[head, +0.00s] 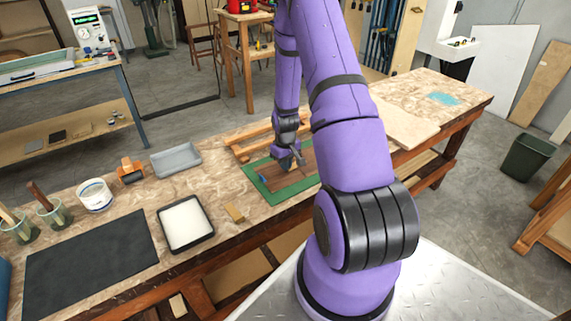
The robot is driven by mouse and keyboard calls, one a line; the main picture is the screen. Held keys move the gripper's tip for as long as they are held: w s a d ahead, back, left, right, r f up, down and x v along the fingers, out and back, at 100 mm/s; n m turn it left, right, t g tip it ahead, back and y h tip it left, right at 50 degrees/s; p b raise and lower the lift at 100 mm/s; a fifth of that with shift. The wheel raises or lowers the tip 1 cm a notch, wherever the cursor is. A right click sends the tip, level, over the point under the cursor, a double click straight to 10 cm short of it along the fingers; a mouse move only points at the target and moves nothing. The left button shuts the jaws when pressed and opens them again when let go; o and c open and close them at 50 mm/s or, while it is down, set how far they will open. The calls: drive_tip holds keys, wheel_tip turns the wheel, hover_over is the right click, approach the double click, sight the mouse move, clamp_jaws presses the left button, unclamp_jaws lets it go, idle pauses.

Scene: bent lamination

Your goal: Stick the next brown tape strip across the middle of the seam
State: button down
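A dark brown wood panel (283,175) lies on a green mat (277,197) on the workbench. My gripper (292,163) is low over the panel, close to its surface. It is too small to tell whether its fingers are open or shut, or whether they hold a strip. The seam cannot be made out at this size, and my arm hides the right part of the panel and mat. A small tan piece (234,212) lies on the bench left of the mat. I cannot tell whether it is tape.
Wooden rails (250,141) lie behind the mat. Left of it are a grey tray (175,159), a black tray with a white inside (186,222), an orange tool (130,170), a white tub (95,195), jars with brushes (52,211) and a dark mat (92,262). A pale board (405,125) lies right.

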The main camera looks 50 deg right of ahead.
drive_tip(key=shift+f, duration=0.1)
drive_tip(key=c, duration=0.8)
unclamp_jaws()
drive_tip(key=shift+r, duration=3)
drive_tip(key=shift+r, duration=0.1)
